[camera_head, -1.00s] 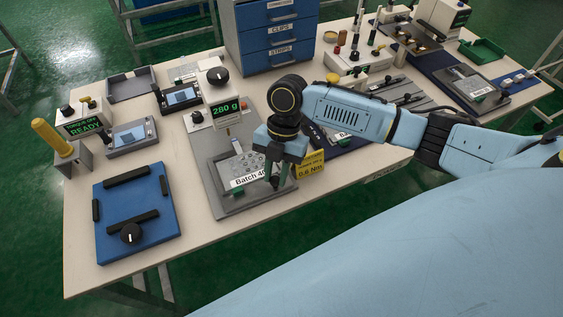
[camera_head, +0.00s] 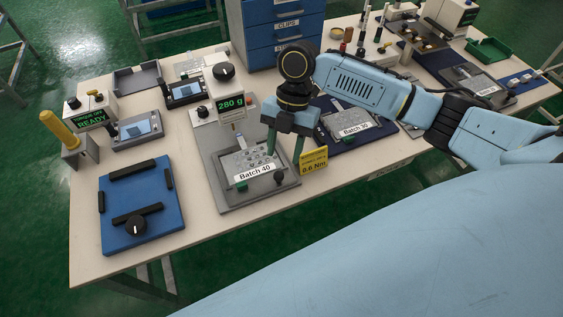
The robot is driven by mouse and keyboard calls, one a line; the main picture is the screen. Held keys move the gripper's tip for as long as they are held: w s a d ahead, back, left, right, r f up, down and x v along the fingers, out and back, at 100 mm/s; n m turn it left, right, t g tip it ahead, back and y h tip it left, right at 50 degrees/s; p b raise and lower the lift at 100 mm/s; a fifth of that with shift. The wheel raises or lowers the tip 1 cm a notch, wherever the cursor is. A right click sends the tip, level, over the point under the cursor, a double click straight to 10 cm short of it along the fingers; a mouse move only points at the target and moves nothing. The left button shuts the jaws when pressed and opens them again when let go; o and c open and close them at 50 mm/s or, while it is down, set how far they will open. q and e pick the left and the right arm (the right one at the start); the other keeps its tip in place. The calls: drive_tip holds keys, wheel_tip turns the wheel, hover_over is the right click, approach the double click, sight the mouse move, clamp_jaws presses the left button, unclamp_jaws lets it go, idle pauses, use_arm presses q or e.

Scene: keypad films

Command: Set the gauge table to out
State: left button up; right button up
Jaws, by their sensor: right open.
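I take the gauge table to be the grey station with the green "280 g" readout (camera_head: 231,103), though no label says so. My right gripper (camera_head: 284,158) is open and empty, pointing down above the right side of this station. Its fingers are apart and hide part of the base. Whether they touch anything is unclear. My left gripper is out of view.
A yellow "0-6 Nm" sign (camera_head: 314,160) stands close right of the gripper. A "Batch 30" plate (camera_head: 353,129) lies behind it. A blue board with a dial (camera_head: 145,226) is at the left. A blue drawer cabinet (camera_head: 283,30) stands at the back.

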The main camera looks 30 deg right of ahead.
drive_tip(key=v, duration=0.7)
drive_tip(key=shift+r, duration=0.15)
